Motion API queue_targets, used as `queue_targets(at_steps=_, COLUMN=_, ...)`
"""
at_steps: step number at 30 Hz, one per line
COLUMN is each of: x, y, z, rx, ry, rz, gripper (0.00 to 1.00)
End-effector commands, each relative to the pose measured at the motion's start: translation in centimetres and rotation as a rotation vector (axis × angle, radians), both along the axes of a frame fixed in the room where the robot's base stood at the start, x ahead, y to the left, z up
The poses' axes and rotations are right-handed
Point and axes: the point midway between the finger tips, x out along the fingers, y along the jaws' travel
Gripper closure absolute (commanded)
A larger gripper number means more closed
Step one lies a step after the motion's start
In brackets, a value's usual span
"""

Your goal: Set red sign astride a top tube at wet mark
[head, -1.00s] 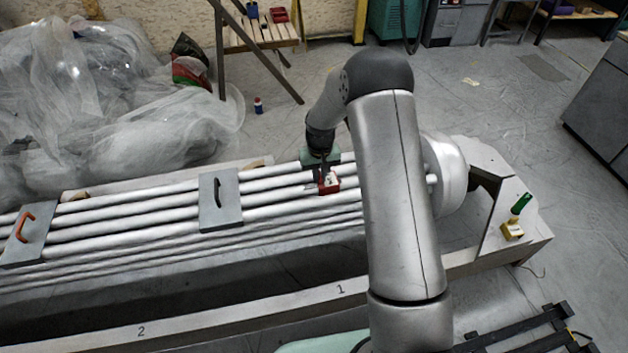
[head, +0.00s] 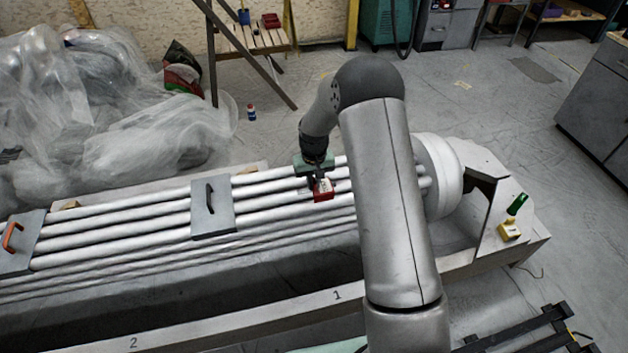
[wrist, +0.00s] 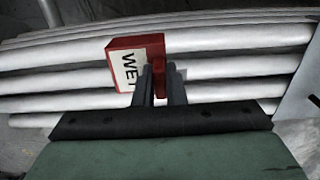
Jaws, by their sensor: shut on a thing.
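The red sign (head: 324,191) is a small red block with a white face; in the wrist view the sign (wrist: 136,60) shows the letters "WET" turned sideways. My gripper (wrist: 160,72) is shut on a red part of it, between two dark fingers. In the head view my gripper (head: 317,178) points down over the bundle of pale tubes (head: 120,219). The sign appears at or just above the tubes; I cannot tell whether it touches or straddles one. No wet mark can be made out on the tubes.
A grey plate with a black handle (head: 213,207) lies across the tubes to the left, and one with an orange handle (head: 20,243) farther left. A yellow block with a green handle (head: 511,228) sits at the right end. Crumpled plastic sheeting (head: 95,100) fills the back left.

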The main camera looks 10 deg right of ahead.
Motion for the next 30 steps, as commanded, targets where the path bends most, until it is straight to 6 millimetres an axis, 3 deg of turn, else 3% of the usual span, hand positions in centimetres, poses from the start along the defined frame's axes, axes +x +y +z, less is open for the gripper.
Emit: queue_targets(at_steps=30, x=0.0, y=0.0, z=-6.3, rx=0.000, ry=0.000, rz=0.000, gripper=1.00)
